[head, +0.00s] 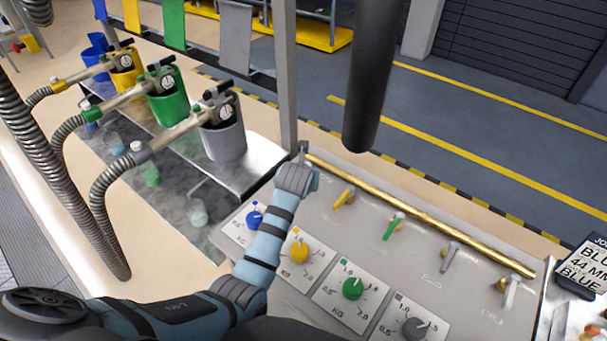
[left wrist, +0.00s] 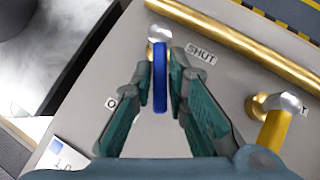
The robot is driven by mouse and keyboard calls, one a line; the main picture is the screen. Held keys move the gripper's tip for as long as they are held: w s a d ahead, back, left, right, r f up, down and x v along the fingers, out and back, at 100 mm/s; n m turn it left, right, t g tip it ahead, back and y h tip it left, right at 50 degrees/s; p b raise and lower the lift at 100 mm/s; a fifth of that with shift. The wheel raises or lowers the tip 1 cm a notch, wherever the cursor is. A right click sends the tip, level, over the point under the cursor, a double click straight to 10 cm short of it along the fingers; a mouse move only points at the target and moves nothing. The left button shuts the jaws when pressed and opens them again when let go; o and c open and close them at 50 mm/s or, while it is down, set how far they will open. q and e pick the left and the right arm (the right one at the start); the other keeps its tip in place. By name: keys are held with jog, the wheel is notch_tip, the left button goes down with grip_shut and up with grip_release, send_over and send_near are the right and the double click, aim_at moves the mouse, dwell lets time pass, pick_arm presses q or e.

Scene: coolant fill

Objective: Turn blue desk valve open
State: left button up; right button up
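The blue desk valve's lever (left wrist: 160,78) hangs from a silver cap (left wrist: 159,34) by the brass pipe in the left wrist view, its free end toward the bottom of the picture. A "SHUT" label (left wrist: 201,53) is to its right. My left gripper (left wrist: 160,72) is open, with one teal finger on each side of the lever and narrow gaps visible. In the head view my left gripper (head: 298,172) is at the pipe's left end and hides this valve. My right gripper is not in view.
The brass pipe (head: 420,215) runs along the panel. Yellow (head: 344,198), green (head: 393,226) and grey (head: 450,257) valve levers stand to the right. Dials, including a blue knob (head: 254,218), sit nearer. Cups with hoses stand left. A job card (head: 585,265) is at right.

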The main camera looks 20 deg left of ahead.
pick_arm(q)
jog(key=shift+o, duration=1.1)
jog(key=shift+w, duration=0.1)
